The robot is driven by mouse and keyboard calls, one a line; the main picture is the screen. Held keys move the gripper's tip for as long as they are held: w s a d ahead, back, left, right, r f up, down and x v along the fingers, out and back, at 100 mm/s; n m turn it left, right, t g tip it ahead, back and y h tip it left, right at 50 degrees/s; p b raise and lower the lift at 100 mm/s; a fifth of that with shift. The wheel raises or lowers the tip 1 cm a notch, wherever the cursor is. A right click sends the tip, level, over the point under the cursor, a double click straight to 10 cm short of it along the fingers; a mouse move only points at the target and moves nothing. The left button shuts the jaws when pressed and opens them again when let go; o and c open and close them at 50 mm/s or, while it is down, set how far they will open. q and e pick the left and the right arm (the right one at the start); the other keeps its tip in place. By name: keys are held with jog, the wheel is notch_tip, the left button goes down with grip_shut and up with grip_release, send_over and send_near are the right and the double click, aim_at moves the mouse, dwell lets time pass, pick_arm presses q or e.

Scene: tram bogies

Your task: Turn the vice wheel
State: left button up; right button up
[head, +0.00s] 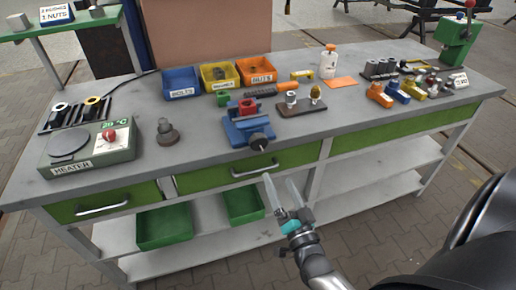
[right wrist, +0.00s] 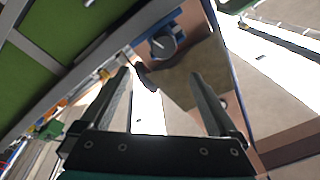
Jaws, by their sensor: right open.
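The blue vice (head: 240,130) stands at the front edge of the grey workbench, with a red part (head: 249,106) at its top. Its dark vice wheel (head: 259,143) faces the front, just above a green drawer. My right gripper (head: 281,179) is open and empty in front of the bench, below the wheel and slightly to its right, apart from it. In the right wrist view, the fingers of the open right gripper (right wrist: 162,76) spread wide. A dark round part on blue, which looks like the vice wheel (right wrist: 163,45), shows beyond them. My left gripper is not in view.
The workbench (head: 205,165) carries a heater (head: 90,150) at left, a dark knobbed piece (head: 167,132) left of the vice, and a wooden block with small parts (head: 302,107) to its right. Drawer handles (head: 255,170) stick out below the top. The floor in front is clear.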

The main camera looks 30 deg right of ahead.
aim_at(260, 146)
jog(key=w+n+t+b, duration=0.1)
jog(key=w+n+b, duration=0.1)
jog(key=w+n, duration=0.1)
jog(key=w+d+r+n+t+b, duration=0.1)
jog(key=w+n+b, duration=0.1)
jog(key=w, duration=0.4)
jog(key=w+d+n+b, duration=0.1)
jog(key=w+n+b, duration=0.1)
jog(key=w+n, duration=0.2)
jog(key=shift+w+d+r+n+t+y+b, duration=0.3)
jog(key=shift+r+n+t, duration=0.1)
jog(key=shift+n, duration=0.2)
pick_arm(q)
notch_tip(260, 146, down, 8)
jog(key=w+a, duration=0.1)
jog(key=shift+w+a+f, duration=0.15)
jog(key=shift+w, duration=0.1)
pick_arm(e)
jog(key=shift+w+r, duration=0.2)
jog(key=shift+w, duration=0.3)
jog(key=shift+c, duration=0.3)
jog(key=c, duration=1.3)
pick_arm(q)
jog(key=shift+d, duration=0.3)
pick_arm(e)
jog(key=shift+m, duration=0.5)
